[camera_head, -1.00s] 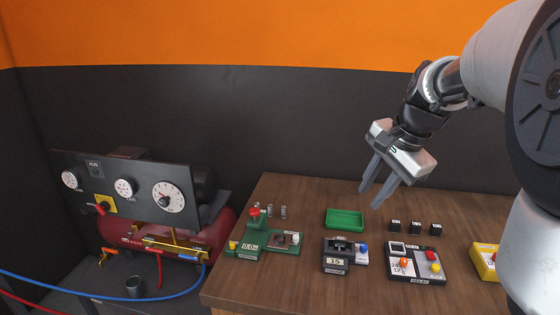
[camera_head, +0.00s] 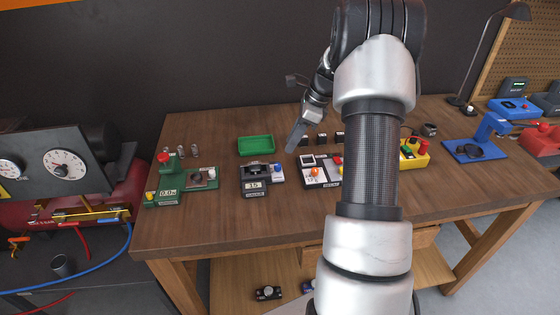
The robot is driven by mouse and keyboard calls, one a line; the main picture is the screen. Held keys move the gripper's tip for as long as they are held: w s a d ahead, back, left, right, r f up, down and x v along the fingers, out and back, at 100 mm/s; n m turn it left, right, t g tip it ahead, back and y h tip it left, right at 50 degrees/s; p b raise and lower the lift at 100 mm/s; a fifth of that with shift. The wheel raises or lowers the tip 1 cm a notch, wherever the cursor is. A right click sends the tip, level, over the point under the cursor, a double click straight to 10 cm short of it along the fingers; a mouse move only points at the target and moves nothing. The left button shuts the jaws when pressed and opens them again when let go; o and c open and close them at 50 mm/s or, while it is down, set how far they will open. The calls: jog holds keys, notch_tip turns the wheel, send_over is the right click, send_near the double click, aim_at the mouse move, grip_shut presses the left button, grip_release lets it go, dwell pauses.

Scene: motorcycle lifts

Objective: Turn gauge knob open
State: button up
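The dark gauge panel (camera_head: 40,150) stands at the left edge of the view, with a large white round gauge (camera_head: 65,164) and part of a smaller one (camera_head: 10,168). A sliver of a yellow plate (camera_head: 3,191) shows below the smaller gauge at the picture edge. The red knob seen earlier on that plate is out of view, and I cannot tell which knob is the gauge knob. My gripper (camera_head: 296,136) is over the back of the workbench, well right of the panel. Its fingers are seen nearly edge-on, so their gap does not show. Nothing is seen in it.
The wooden workbench (camera_head: 225,225) carries a green device (camera_head: 165,188), a green tray (camera_head: 256,145), a grey device (camera_head: 255,180) and other small units. A red tank (camera_head: 120,195), blue hose (camera_head: 110,268) and cup (camera_head: 61,266) are at left. A blue stand (camera_head: 475,150) is at right.

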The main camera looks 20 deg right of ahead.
aim_at(278, 165)
jog(key=x, duration=0.9)
jog(key=shift+w+a+f, duration=0.1)
jog(key=shift+a+f, duration=0.05)
jog(key=shift+f, duration=0.15)
jog(key=shift+c, duration=0.4)
grip_shut()
